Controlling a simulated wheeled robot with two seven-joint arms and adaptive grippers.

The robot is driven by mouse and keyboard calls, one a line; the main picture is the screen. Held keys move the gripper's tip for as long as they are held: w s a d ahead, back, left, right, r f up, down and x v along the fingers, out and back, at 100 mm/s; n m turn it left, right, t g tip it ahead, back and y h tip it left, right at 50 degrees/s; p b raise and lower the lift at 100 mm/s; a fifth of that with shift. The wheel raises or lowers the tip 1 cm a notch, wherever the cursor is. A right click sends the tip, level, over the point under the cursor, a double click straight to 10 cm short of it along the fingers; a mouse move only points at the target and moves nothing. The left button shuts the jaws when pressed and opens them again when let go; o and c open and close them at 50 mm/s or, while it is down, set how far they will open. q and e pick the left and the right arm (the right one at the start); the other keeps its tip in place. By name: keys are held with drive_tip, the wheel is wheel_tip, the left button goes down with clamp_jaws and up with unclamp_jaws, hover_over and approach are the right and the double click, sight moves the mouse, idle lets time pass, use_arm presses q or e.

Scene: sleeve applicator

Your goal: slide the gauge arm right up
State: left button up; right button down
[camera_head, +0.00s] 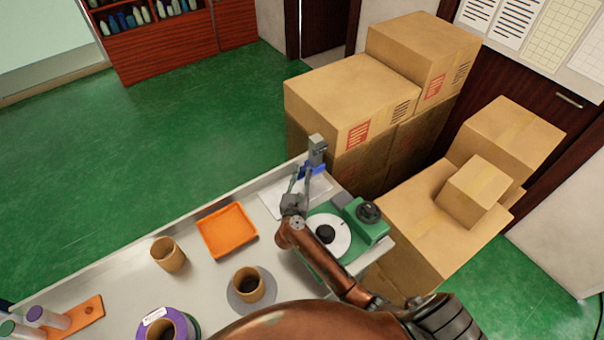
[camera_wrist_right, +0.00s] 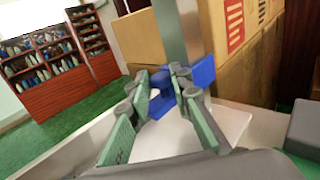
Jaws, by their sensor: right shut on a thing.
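The gauge is an upright grey metal post (camera_head: 317,150) on a white base plate (camera_head: 275,203) at the far end of the table. The blue gauge arm (camera_head: 318,169) sits low on the post. In the wrist view the blue arm (camera_wrist_right: 203,72) shows beside the post (camera_wrist_right: 178,35) and between my fingers. My right gripper (camera_head: 306,180) reaches it from the front; in the wrist view its fingertips (camera_wrist_right: 163,84) are shut on the blue arm. The fingers hide part of the arm. My left gripper is not in view.
Right of the gauge stands a green device (camera_head: 367,222) with a white disc. An orange tray (camera_head: 227,258), brown cups (camera_head: 168,255) and a purple ring (camera_head: 150,318) stand on the table. Cardboard boxes (camera_head: 352,100) are stacked close behind the post.

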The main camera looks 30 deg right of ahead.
idle(0.3)
wheel_tip(320, 180, up, 10)
drive_tip(key=p, duration=0.7)
drive_tip(key=shift+f+p, duration=0.2)
drive_tip(key=shift+p, duration=0.1)
drive_tip(key=shift+f, duration=0.1)
drive_tip(key=c, duration=1.8)
unclamp_jaws()
drive_tip(key=shift+f, duration=0.1)
drive_tip(key=v, duration=0.8)
drive_tip(key=shift+a, duration=0.15)
